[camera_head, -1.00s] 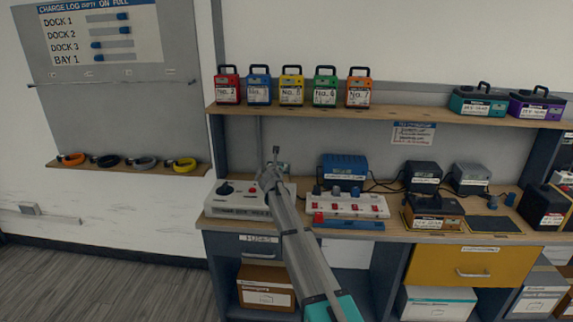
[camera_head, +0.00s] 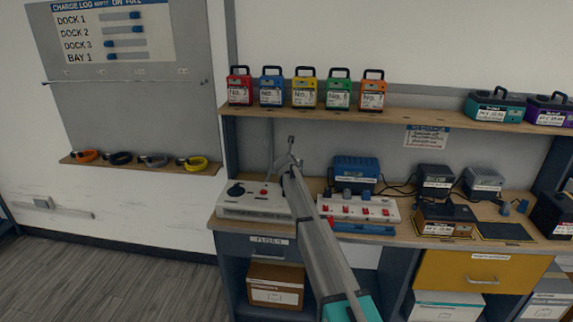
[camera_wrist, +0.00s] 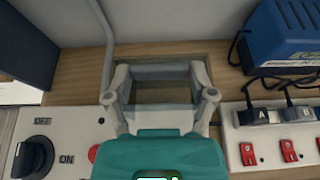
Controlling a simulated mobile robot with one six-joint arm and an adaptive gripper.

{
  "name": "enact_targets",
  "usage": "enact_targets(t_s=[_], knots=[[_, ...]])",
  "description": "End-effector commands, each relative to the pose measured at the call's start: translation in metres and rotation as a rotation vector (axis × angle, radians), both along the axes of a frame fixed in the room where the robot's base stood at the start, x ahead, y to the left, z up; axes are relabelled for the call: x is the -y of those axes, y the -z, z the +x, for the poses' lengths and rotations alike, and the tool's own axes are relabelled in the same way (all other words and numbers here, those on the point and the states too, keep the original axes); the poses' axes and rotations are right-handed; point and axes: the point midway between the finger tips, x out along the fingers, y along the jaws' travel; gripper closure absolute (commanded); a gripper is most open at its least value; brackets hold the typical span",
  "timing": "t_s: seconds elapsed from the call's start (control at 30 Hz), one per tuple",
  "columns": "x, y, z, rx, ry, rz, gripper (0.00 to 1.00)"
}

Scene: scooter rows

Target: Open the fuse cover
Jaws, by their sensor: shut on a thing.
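In the wrist view my gripper (camera_wrist: 163,78) reaches over the back of the bench. Its two grey fingers stand either side of a pale, see-through piece with a grey crossbar, which appears to be the fuse cover (camera_wrist: 161,72). The gripper is shut on it. Brown bench colour shows through the piece, and its lower part is hidden by my teal gripper body. I cannot tell how far it is tilted. In the head view my gripper (camera_head: 288,162) is behind the white switch panel (camera_head: 252,200), and the cover is too small to make out.
The panel's black dial (camera_wrist: 32,158) is left of my gripper. A white strip with red switches (camera_head: 358,208) and a blue box (camera_head: 355,169) stand to the right. A shelf (camera_head: 410,117) with several coloured packs overhangs the bench. A grey conduit (camera_wrist: 104,45) runs behind.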

Motion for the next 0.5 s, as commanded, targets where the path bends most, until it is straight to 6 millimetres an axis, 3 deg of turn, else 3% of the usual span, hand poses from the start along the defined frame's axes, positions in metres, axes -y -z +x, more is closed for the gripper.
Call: enact_targets(t_s=[0.2,0.5], knots=[[0.001,0.003,0.022,0.004,-0.002,-0.003,0.9],[0.0,0.006,0.033,0.005,-0.006,-0.004,0.9]])
